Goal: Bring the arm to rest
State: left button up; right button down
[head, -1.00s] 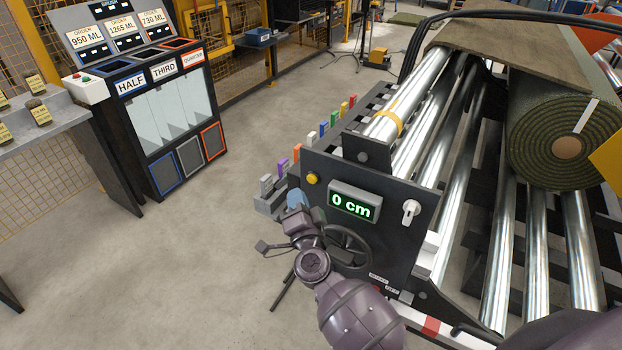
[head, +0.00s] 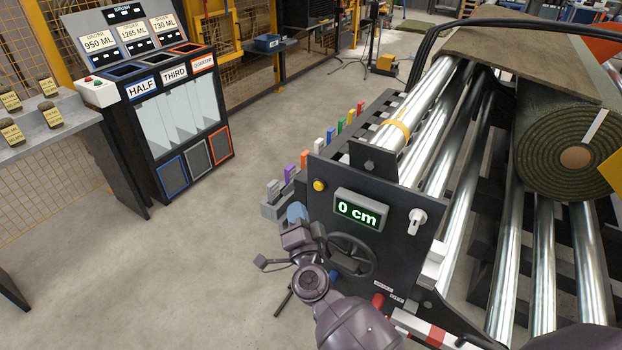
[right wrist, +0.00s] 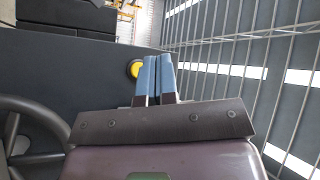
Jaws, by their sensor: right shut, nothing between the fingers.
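My right arm reaches in from the bottom of the head view. Its gripper (head: 297,212) is in front of the left edge of the black machine panel (head: 385,225), left of the display. In the right wrist view its two blue fingers (right wrist: 155,77) are together with nothing between them. A yellow button (right wrist: 135,68) shows just left of the fingertips there; whether they touch it I cannot tell. The display (head: 360,209) reads 0 cm. A black handwheel (head: 350,254) is right of the gripper, partly behind my arm. My left gripper is not in view.
A turf roll (head: 535,150) lies on shiny metal rollers (head: 470,150) at the right. Several coloured tabs (head: 340,127) line the machine's left side. A bin station (head: 165,110) and a shelf with small turf samples (head: 50,115) stand at the left. The floor (head: 180,265) between is clear.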

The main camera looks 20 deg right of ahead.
jog(key=a+r+n+y, duration=0.2)
jog(key=a+n+y, duration=0.2)
jog(key=n+y, duration=0.25)
jog(key=s+d+f+n+g+h, duration=0.1)
jog(key=s+d+f+n+g, duration=0.1)
jog(key=s+d+f, duration=0.3)
jog(key=s+d+f+n+g+h, duration=0.1)
jog(key=s+d+f+n+g, duration=0.2)
jog(key=s+f, duration=0.4)
jog(key=s+d+f+n+g+h, duration=0.2)
jog(key=s+d+f+g, duration=0.2)
jog(key=s, duration=0.9)
jog(key=d+f, duration=0.2)
jog(key=d, duration=0.2)
jog(key=shift+s+f+n, duration=0.2)
jog(key=shift+f+n, duration=0.15)
jog(key=shift+f, duration=0.05)
